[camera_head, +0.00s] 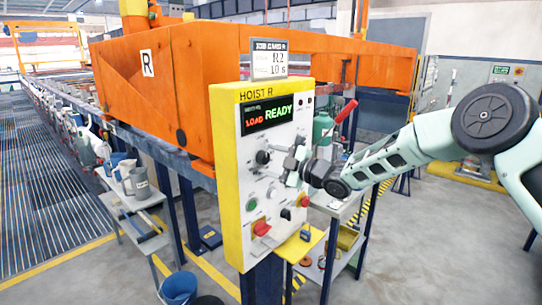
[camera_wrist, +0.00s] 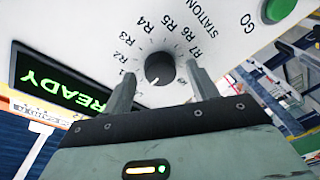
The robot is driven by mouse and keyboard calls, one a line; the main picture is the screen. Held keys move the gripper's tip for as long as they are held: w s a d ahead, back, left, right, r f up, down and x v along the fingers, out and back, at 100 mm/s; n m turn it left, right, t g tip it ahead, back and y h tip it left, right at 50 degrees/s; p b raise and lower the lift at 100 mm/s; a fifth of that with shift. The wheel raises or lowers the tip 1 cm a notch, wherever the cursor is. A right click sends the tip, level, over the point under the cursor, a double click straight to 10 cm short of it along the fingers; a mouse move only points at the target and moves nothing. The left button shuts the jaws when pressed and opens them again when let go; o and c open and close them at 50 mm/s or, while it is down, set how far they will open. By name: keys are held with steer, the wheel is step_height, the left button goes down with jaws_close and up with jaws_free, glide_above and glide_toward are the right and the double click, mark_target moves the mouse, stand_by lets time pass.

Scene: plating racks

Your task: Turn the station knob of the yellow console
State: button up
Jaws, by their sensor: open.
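The yellow console (camera_head: 229,190) stands in the middle of the head view with a white front panel. Its station knob (camera_wrist: 159,68) is dark and round, inside an arc of labels running up to R7 with the word STATION. A small pale mark shows on the knob's near rim; which label it points to is unclear. The knob also shows in the head view (camera_head: 262,157), left of my gripper (camera_head: 291,163). In the wrist view my gripper (camera_wrist: 161,75) is open, its fingers on either side of the knob. Contact cannot be told.
The display (camera_head: 267,116) reads READY in green beside red text. A job card (camera_head: 269,60) on top shows R2 and 10 s. A green GO button (camera_wrist: 279,10) lies near the knob. Red buttons (camera_head: 261,228) sit lower on the panel. An orange hoist (camera_head: 190,80) stands behind.

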steer(key=shift+w+a, duration=0.15)
steer(key=shift+a, duration=0.1)
steer(key=c, duration=1)
steer(key=shift+f+m+b, duration=0.15)
steer(key=shift+m+b, duration=0.15)
